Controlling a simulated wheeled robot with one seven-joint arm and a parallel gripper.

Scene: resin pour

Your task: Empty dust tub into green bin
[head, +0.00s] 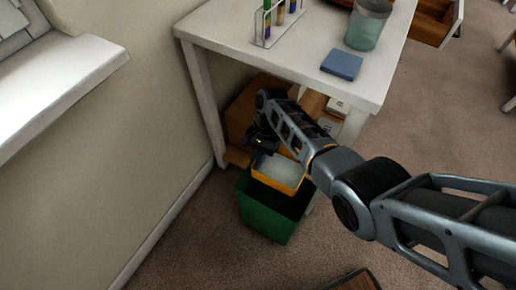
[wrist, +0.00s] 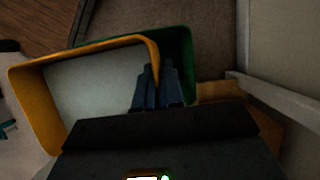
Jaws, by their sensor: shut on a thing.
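In the wrist view, my gripper's fingers (wrist: 155,85) pinch the tub's right wall, and the tub (wrist: 28,110) fills the left side. Its inside looks pale grey; I cannot tell whether that is dust or the bare bottom. The green bin (head: 266,222) stands on the carpet, with the tub over its opening. In the wrist view, part of the bin (wrist: 185,48) shows behind the tub. The tub hides much of the bin's inside.
A white table (head: 300,50) stands above and behind, bearing a test-tube rack (head: 268,35), a glass jar (head: 367,28) and a blue block (head: 342,65). Cardboard-coloured boxes (head: 247,105) sit under it. A wall lies left. Open carpet lies right.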

